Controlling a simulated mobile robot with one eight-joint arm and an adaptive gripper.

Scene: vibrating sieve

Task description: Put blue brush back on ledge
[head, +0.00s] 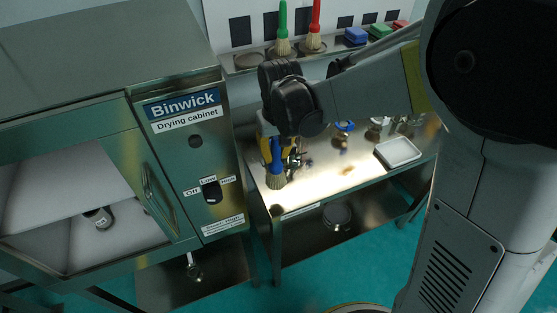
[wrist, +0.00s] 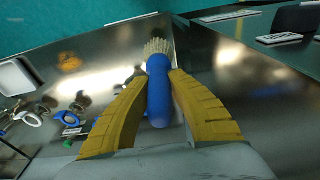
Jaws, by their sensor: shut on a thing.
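The blue brush (head: 276,165) hangs bristles down from my gripper (head: 270,145) in the head view, over the left end of the steel table. In the wrist view the blue brush (wrist: 158,92) lies between the two yellow fingers of my gripper (wrist: 160,95), with its pale bristles pointing away. My gripper is shut on its handle. The ledge (head: 245,68) runs along the back wall above the table. On it stand a green brush (head: 283,30) and a red brush (head: 315,25), both upright with bristles down.
Blue (head: 356,36), green (head: 381,31) and red (head: 400,25) blocks sit on the ledge at the right. A white tray (head: 398,152) and small fittings lie on the table. The drying cabinet (head: 190,150) stands close on the left, its front showing an open interior.

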